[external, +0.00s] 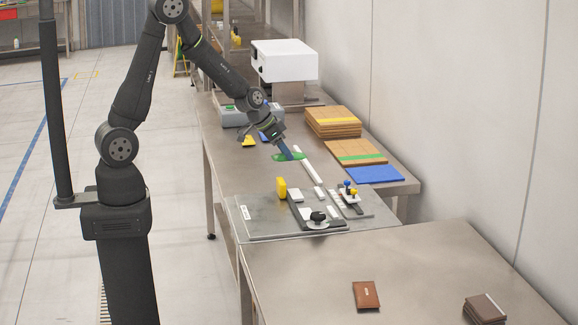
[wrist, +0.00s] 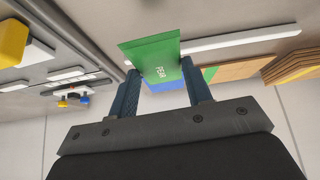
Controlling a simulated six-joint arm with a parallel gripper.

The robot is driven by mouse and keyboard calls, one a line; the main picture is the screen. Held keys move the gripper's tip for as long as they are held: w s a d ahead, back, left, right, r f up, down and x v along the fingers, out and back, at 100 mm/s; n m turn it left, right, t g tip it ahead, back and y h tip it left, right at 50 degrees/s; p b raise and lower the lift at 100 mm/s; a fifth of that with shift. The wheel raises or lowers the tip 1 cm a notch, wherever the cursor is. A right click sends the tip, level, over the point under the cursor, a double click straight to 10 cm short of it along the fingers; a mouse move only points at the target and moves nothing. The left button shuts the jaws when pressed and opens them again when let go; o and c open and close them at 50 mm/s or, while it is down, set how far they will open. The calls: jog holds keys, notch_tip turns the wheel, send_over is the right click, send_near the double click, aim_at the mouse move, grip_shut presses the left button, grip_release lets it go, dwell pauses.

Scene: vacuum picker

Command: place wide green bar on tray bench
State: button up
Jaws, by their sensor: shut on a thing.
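My gripper (external: 288,152) points down over the far steel bench (external: 232,176). In the wrist view its two blue-grey fingers (wrist: 162,82) are shut on a wide green bar (wrist: 148,50) with white lettering on its face. The green bar also shows in the external view (external: 299,156), at the fingertips and partly hidden by them. It is close to the bench top; I cannot tell whether it touches. I cannot tell which surface is the tray bench.
A grey fixture plate (external: 256,222) carries a yellow block (external: 281,188) and knobs. A white strip (external: 312,164) lies right of the gripper. Brown stacks (external: 332,121) and a blue sheet (external: 375,174) lie further right. The near bench (external: 420,260) is mostly clear, with brown items.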

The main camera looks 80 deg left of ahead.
aim_at(263, 172)
jog(key=s+a+f+n, duration=0.1)
jog(key=s+a, duration=0.1)
jog(key=a, duration=0.1)
jog(key=s+a+f+n+y, duration=0.1)
jog(key=s+a+f, duration=0.1)
jog(key=a, duration=0.1)
jog(key=s+a+f+n+y, duration=0.1)
jog(key=s+a+n, duration=0.1)
jog(key=s+a, duration=0.1)
jog(key=shift+a+f+g, duration=0.1)
jog(key=shift+f+g, duration=0.2)
jog(key=shift+s+a+f, duration=0.15)
jog(key=shift+f, duration=1.35)
jog(key=shift+f, duration=0.15)
jog(key=o, duration=1)
